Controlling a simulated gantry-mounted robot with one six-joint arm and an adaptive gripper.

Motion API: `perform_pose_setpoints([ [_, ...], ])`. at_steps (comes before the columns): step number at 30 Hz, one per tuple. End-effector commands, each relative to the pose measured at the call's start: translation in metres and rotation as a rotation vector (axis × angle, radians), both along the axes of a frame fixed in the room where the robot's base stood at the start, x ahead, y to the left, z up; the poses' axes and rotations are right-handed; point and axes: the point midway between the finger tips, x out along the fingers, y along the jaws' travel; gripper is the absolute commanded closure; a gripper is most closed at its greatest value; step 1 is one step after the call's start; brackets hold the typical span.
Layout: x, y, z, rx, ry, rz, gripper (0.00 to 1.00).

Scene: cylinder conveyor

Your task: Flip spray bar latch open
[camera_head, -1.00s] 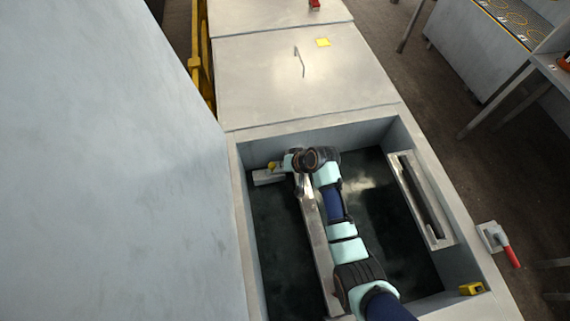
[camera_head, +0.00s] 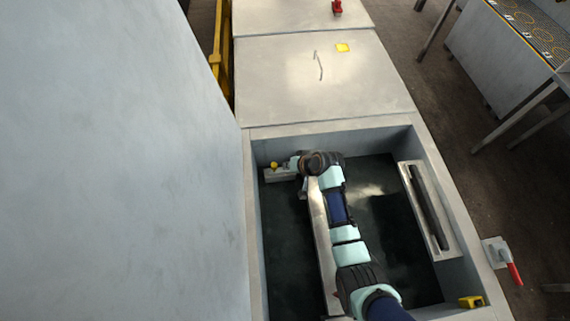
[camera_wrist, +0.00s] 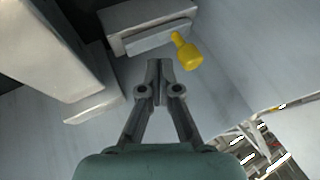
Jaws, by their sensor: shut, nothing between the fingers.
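A yellow latch knob (camera_wrist: 187,52) sits at the edge of a pale grey block (camera_wrist: 150,22) in the wrist view. In the head view the yellow piece (camera_head: 274,165) shows at the far left corner of the sunken bay, above a light ledge (camera_head: 279,175). My gripper (camera_wrist: 159,62) is shut and empty. Its fingertips are just left of the yellow knob and a little below the block's face; I cannot tell whether they touch anything. In the head view my wrist hides most of the gripper.
The bay's rim (camera_head: 330,128) and walls surround my arm. A long metal bar (camera_head: 322,235) runs under the arm. A dark bar on a plate (camera_head: 428,205) lies at the right. A red-handled lever (camera_head: 513,272) and a yellow block (camera_head: 470,301) are near the right edge.

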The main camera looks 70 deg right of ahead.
Motion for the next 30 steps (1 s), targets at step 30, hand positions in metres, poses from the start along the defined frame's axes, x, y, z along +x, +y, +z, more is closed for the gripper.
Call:
perform_pose_setpoints([
  [30, -0.065, 0.017, 0.081, -0.001, 0.001, 0.005, 1.00],
])
